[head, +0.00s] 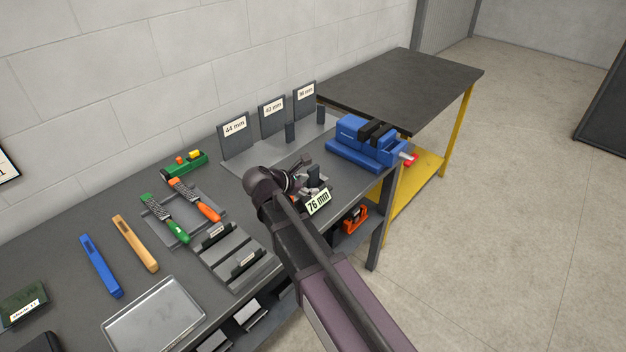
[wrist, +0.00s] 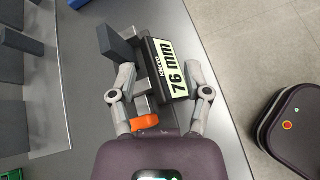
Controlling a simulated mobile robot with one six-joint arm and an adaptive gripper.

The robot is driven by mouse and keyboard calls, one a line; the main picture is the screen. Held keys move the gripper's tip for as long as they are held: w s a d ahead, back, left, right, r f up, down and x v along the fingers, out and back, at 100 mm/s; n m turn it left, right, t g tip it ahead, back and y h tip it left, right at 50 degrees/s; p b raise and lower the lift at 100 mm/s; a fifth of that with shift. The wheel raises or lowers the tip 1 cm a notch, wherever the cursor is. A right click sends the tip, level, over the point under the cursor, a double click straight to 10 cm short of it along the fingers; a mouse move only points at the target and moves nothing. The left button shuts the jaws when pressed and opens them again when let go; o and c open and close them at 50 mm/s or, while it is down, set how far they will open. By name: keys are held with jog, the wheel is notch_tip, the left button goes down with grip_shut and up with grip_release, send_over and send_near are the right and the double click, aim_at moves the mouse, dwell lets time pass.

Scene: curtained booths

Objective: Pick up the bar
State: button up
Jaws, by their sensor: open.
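Which piece is the bar is not fully certain. A dark grey upright block (wrist: 118,45) stands just beyond my fingers in the wrist view, beside a black plate labelled "76 mm" (wrist: 176,72). No grip on anything shows. The head view partly hides this spot behind my wrist.
Grey plates marked in mm (head: 235,137) stand along the wall, with a blue vise (head: 365,145) to their right. Files (head: 160,217), a blue bar-shaped piece (head: 100,265), a tan one (head: 135,243) and a metal tray (head: 153,318) lie leftward. Open floor (head: 500,230) is at right.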

jog(key=a+r+n+t, duration=0.2)
jog(key=a+n, duration=0.2)
jog(key=a, duration=0.3)
jog(key=shift+w+a+r+n+t, duration=0.2)
jog(key=shift+w+r+n+t, duration=0.1)
jog(key=shift+t, duration=0.1)
jog(key=shift+d+f, duration=0.1)
jog(key=b, duration=0.3)
send_near(313, 168)
jog(key=x, duration=0.3)
jog(key=shift+w+f, duration=0.15)
jog(key=shift+w, duration=0.05)
jog(key=shift+w+d+f, duration=0.1)
jog(key=shift+w+d, duration=0.2)
jog(key=shift+w, duration=0.15)
jog(key=shift+b, duration=0.3)
